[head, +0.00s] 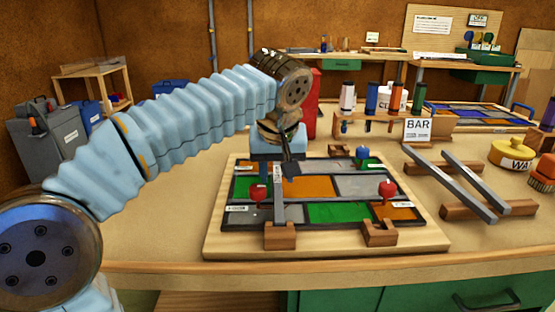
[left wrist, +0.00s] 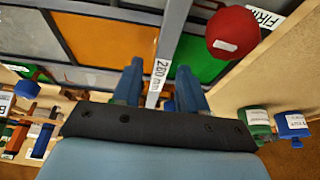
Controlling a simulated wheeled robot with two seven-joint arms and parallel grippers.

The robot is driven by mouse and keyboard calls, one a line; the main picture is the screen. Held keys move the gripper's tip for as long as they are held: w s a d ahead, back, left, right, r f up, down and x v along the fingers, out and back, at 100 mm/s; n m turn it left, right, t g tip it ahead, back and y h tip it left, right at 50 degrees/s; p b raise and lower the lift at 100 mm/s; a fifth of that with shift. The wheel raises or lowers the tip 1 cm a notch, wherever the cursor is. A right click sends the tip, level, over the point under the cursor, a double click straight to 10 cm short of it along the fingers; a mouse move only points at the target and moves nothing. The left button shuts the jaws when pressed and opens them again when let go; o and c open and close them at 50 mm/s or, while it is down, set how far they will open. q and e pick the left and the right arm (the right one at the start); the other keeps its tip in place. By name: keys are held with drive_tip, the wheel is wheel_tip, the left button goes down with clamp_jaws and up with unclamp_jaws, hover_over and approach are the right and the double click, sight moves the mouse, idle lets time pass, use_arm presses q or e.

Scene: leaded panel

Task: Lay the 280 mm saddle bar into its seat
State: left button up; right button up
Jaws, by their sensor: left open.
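The 280 mm saddle bar (head: 279,207) is a grey bar lying front to back over the left part of the leaded panel (head: 335,188). Its front end meets a notched wooden block (head: 280,236) at the panel's front edge; its far end is hidden by my gripper. My left gripper (head: 287,168) is over the bar's far part, pointing down. In the left wrist view, the bar (left wrist: 172,35) with its "280 mm" label runs between the two blue fingers (left wrist: 160,88), which are open. I cannot tell whether they touch it. My right gripper is not in view.
A second wooden block (head: 380,234) at the panel's front edge is empty. Red knobs (head: 387,189) and a blue one (head: 362,152) stand up from the panel. Two more bars (head: 450,184) rest on wooden supports at right, beside the BAR sign (head: 417,129). The bench front is clear.

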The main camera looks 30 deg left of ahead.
use_arm(q)
drive_tip(key=v, duration=1.1)
drive_tip(key=shift+r, duration=0.3)
drive_tip(key=shift+s+d, duration=0.1)
drive_tip(key=shift+s, duration=0.05)
